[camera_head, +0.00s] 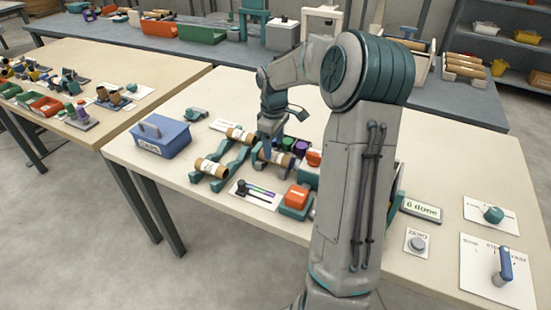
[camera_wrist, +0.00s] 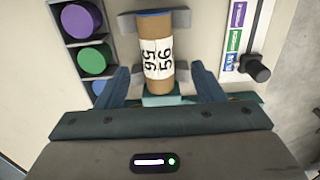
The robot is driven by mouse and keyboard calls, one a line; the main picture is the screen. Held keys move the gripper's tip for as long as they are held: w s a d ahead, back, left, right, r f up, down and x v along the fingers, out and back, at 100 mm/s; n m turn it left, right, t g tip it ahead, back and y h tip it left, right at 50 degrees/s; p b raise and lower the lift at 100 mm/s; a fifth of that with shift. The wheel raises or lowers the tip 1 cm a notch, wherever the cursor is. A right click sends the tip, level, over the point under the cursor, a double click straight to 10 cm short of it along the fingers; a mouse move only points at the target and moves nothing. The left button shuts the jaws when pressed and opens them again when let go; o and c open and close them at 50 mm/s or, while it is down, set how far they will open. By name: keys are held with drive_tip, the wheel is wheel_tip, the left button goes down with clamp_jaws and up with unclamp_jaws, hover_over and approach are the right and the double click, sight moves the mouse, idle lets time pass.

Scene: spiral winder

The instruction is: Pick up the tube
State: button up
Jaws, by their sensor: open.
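A rack with purple (camera_wrist: 81,21), green (camera_wrist: 92,59) and blue discs stands left of the tube in the wrist view. A slider card (camera_wrist: 243,35) with a black knob is on the right. A blue bin (camera_head: 161,136) and an orange block (camera_head: 297,197) stand nearby.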

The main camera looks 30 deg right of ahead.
sight(276, 153)
drive_tip(key=f, duration=0.4)
drive_tip(key=shift+s+d+f, duration=0.1)
drive_tip(key=shift+d+f, duration=0.1)
drive_tip(key=shift+f, duration=0.15)
drive_tip(key=c, duration=1)
drive_tip(key=shift+c, duration=0.2)
drive_tip(key=shift+r, duration=0.15)
